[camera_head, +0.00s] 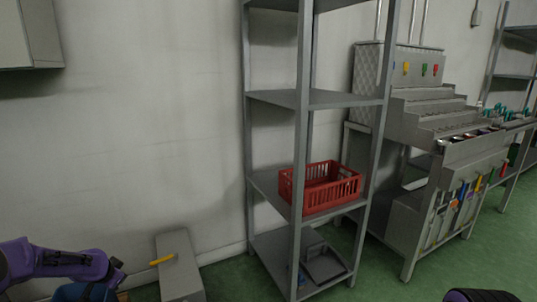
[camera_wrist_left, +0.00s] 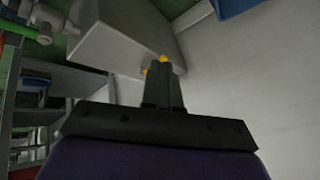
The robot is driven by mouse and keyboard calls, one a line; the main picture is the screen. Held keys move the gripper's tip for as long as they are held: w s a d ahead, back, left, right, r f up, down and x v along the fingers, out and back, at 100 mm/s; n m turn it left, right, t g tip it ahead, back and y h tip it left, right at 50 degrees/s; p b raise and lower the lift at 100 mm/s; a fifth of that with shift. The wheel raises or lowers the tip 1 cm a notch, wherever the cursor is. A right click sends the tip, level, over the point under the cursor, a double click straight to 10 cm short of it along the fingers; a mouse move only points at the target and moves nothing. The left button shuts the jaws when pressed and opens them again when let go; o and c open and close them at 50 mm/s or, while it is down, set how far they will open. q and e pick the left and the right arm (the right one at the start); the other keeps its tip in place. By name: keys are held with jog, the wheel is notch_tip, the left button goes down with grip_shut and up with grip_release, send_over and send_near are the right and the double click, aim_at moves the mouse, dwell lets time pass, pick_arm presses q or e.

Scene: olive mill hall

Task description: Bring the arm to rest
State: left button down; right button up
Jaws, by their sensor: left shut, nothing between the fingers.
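My left arm (camera_head: 60,265), purple and black, comes in at the lower left of the head view, low in front of the white wall. Its fingers cannot be made out there. In the left wrist view my left gripper (camera_wrist_left: 162,82) shows its two dark fingers together, shut and empty. They point toward a grey box (camera_wrist_left: 115,45), and yellow shows at their tips; I cannot tell whether they touch it. A dark purple part of my right arm (camera_head: 482,296) shows at the bottom right edge of the head view; its gripper is not in view.
A grey box (camera_head: 180,277) with a yellow handle (camera_head: 162,260) stands by the wall, right of my left arm. A metal rack (camera_head: 345,99) holds a red crate (camera_head: 318,189). A stepped grey machine (camera_head: 432,118) stands farther right. Green floor (camera_head: 235,282) is open in front.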

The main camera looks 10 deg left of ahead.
pick_arm(q)
jog(key=s+d+f+n+t, duration=0.1)
jog(key=s+d+f+n, duration=0.35)
jog(key=d, duration=0.45)
jog(key=s+d+f+n+t, duration=0.1)
jog(key=s+d+f+n, duration=0.35)
jog(key=d, duration=0.45)
jog(key=s+d+f+g, duration=0.2)
jog(key=s, duration=0.8)
jog(key=s+d+f+n+g+y, duration=0.1)
jog(key=s+d+f, duration=0.15)
jog(key=s, duration=0.65)
jog(key=s+d+f+g, duration=0.1)
jog(key=s+d+g, duration=0.15)
jog(key=s, duration=0.75)
pick_arm(e)
notch_tip(320, 180, up, 23)
jog(key=p, duration=2.3)
jog(key=shift+r, duration=0.15)
pick_arm(q)
notch_tip(320, 180, up, 23)
jog(key=shift+d, duration=0.15)
pick_arm(e)
jog(key=shift+c, duration=0.4)
